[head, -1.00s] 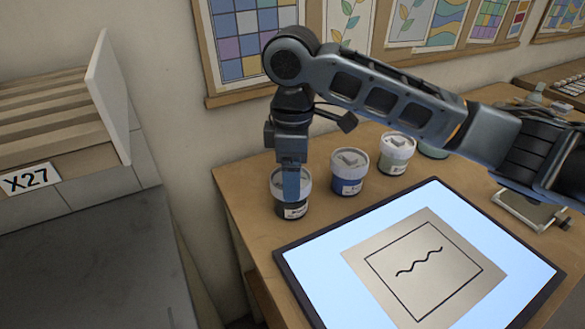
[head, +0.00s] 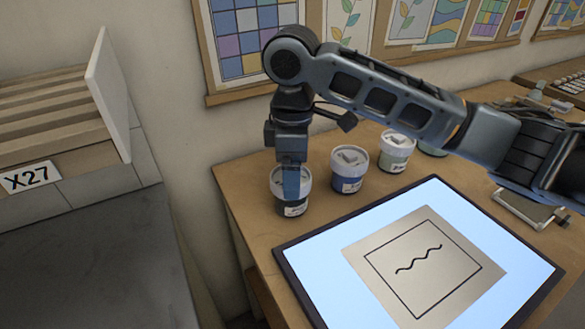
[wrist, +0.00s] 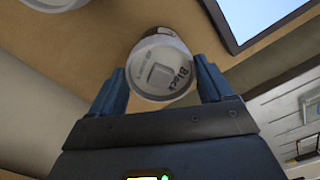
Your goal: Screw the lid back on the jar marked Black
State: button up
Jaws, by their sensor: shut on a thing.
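The jar marked Black (head: 291,208) is a small tub with a dark body and a pale label, standing upright near the table's left corner. Its white lid (wrist: 160,75) reads "Black" and has a small raised square tab. My gripper (head: 291,180) points down over this jar, its blue fingers on either side of the lid. In the wrist view my gripper (wrist: 162,82) is shut on the lid. The lid sits at the jar's top, with the dark side showing past its edge. I cannot tell how tightly it is screwed.
A blue jar (head: 349,180) stands close to the right, then a pale green jar (head: 396,155) and another partly behind my arm. A lit panel (head: 310,270) with a drawn sheet (head: 425,280) lies in front. A wall stands close behind.

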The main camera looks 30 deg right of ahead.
jog(key=shift+r+m+p, duration=0.1)
jog(key=shift+m+p, duration=0.2)
jog(key=shift+p, duration=0.05)
jog(key=shift+a+m+p, duration=0.1)
jog(key=shift+m+p, duration=1.8)
jog(key=shift+m, duration=0.3)
jog(key=shift+f, duration=0.2)
jog(key=shift+r+p, duration=0.1)
jog(key=shift+p, duration=0.35)
jog(key=shift+s+m+p, duration=0.1)
jog(key=shift+m+p, duration=0.5)
jog(key=shift+m, duration=0.2)
jog(key=shift+a+m, duration=0.15)
jog(key=shift+m, duration=1.75)
